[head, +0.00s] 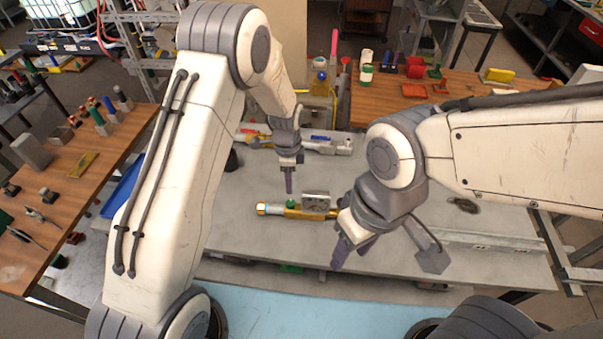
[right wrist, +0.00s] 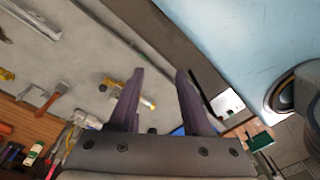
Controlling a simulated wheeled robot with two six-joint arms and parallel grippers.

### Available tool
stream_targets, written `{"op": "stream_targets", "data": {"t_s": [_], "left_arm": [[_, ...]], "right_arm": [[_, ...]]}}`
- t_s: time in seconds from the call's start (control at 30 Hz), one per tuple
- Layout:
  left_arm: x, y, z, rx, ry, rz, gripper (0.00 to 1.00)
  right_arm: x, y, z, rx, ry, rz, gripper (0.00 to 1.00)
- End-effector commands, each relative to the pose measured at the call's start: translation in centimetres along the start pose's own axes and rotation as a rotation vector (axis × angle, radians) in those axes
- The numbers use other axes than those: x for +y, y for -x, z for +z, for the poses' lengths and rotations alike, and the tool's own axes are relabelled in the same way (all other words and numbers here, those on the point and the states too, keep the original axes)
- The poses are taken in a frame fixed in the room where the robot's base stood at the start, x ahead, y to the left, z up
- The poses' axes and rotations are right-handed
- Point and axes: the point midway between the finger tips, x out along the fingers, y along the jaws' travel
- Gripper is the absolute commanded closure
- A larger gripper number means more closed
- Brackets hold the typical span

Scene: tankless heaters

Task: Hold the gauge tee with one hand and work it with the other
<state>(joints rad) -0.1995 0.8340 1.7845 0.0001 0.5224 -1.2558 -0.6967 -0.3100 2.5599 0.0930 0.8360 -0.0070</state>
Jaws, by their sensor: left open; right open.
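What looks like the gauge tee, a brass fitting (head: 291,208) with a blue section and a small green part, lies on the grey bench top. A grey metal block (head: 316,200) sits against it; I cannot tell whether they are joined. My left gripper (head: 289,191) is open, points down and is seen edge-on just behind the fitting; contact cannot be told. My right gripper (head: 351,255) is open and empty, in front and to the right of the fitting.
The grey bench (head: 240,235) has clear room left and front of the fitting. A metal assembly (head: 325,146) lies at its back. A metal rail (head: 490,243) lies at right. Wooden tables with tools (head: 85,155) and bottles (head: 366,75) stand left and behind.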

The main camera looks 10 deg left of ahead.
Motion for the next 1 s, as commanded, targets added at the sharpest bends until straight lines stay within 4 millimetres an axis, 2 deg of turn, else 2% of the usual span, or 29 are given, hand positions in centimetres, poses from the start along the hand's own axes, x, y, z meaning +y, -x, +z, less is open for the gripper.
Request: {"op": "stream_targets", "data": {"t_s": [0.17,0.27,0.33,0.5,0.7,0.83,1.0], "left_arm": [[-0.1,-0.2,0.1,0.0,-0.008,0.0,0.5],[-0.1,-0.2,0.1,0.0,-0.007,0.0,0.5],[-0.1,-0.2,0.1,0.0,-0.007,0.0,0.5],[-0.1,-0.2,0.1,0.0,-0.006,0.0,0.5],[-0.1,-0.2,0.1,0.0,-0.006,0.001,0.5],[-0.1,-0.2,0.1,0.0,-0.005,0.001,0.5],[-0.1,-0.2,0.1,0.0,-0.005,0.001,0.5]], "right_arm": [[0.1,-0.3,-0.5,0.009,-0.007,0.001,0.51],[0.3,-1.4,-2.1,0.038,-0.028,0.003,0.51],[0.7,-2.6,-3.9,0.074,-0.05,0.006,0.51],[2.3,-6.6,-9.1,0.195,-0.12,0.024,0.51],[5.0,-11.5,-14.3,0.355,-0.199,0.059,0.51],[7.1,-14.6,-16.6,0.457,-0.244,0.09,0.51],[9.9,-18.4,-18.3,0.59,-0.292,0.135,0.51]]}}
